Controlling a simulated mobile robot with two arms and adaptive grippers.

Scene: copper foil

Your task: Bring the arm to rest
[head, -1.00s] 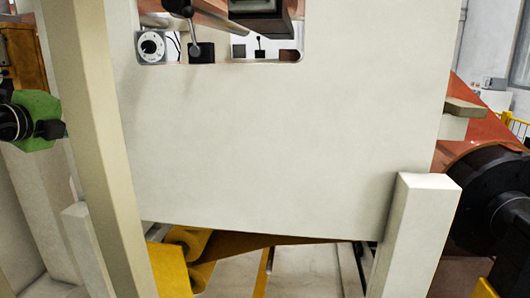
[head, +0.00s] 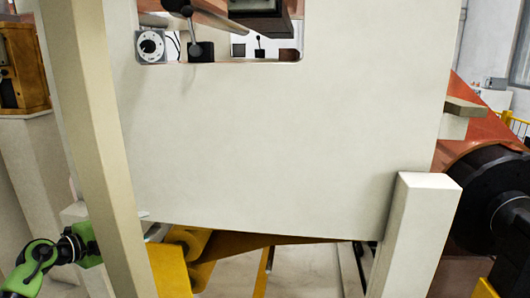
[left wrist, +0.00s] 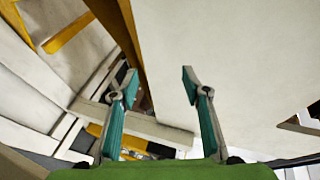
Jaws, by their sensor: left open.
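My left arm, green and black, comes in at the lower left of the head view. My left gripper (left wrist: 159,84) shows in the left wrist view with two teal and grey fingers spread wide apart and nothing between them. In the head view its green body runs in behind a beige post, so the fingers are mostly hidden there. My right gripper is not in view.
A beige post (head: 88,130) stands right beside my left arm. A large pale machine panel (head: 270,150) fills the middle. A copper-coloured foil roll (head: 478,125) with a black hub (head: 490,195) is at the right. Yellow parts (head: 172,262) lie low behind the post.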

